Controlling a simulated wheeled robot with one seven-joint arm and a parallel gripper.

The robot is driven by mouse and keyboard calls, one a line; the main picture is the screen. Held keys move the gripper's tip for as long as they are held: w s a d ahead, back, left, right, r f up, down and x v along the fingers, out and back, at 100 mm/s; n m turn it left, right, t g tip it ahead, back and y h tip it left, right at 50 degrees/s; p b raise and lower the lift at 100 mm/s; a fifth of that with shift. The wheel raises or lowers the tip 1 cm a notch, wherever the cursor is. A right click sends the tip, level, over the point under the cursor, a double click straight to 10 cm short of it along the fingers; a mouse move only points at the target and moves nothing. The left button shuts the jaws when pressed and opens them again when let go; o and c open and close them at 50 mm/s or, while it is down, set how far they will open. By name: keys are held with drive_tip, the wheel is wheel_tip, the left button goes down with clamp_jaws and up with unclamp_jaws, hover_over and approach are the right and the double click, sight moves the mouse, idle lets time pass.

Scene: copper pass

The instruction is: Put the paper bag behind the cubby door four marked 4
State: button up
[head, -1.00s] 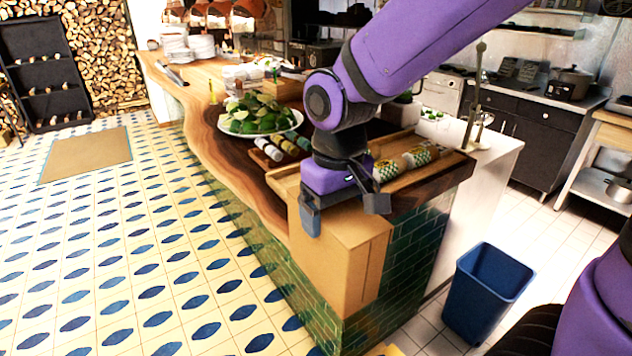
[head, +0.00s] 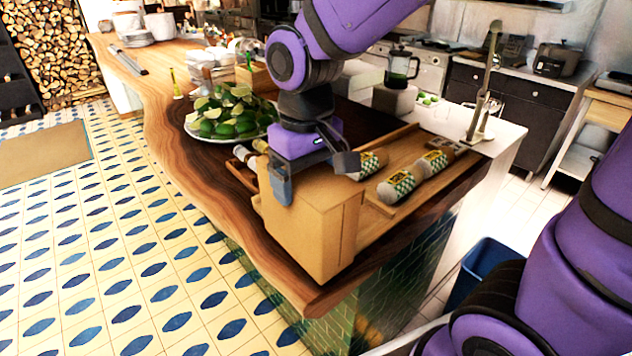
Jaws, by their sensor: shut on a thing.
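The paper bag (head: 312,228) is a plain brown box-like bag, upright at the near end of the wooden counter. My gripper (head: 316,178) is shut on its top edge, with one finger on the front face and the other toward the right side. The bag overlaps the near part of a wooden tray in the picture. I cannot tell whether its base touches the counter. No cubby door marked 4 shows in this view.
A blue bin (head: 484,268) stands right of the counter. The tiled floor (head: 90,240) at left is open.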

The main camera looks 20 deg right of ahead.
drive_tip(key=w+d+f, duration=0.2)
drive_tip(key=w+d, duration=0.2)
drive_tip(key=w, duration=0.2)
drive_tip(key=w+d+f, duration=0.3)
drive_tip(key=w+d, duration=0.1)
drive_tip(key=w, duration=0.2)
drive_tip(key=shift+w, duration=0.4)
drive_tip(key=shift+f, duration=0.1)
drive_tip(key=o, duration=0.9)
wheel_tip(320, 180, up, 12)
drive_tip(key=shift+s+r, duration=0.1)
drive_tip(key=shift+r, duration=0.1)
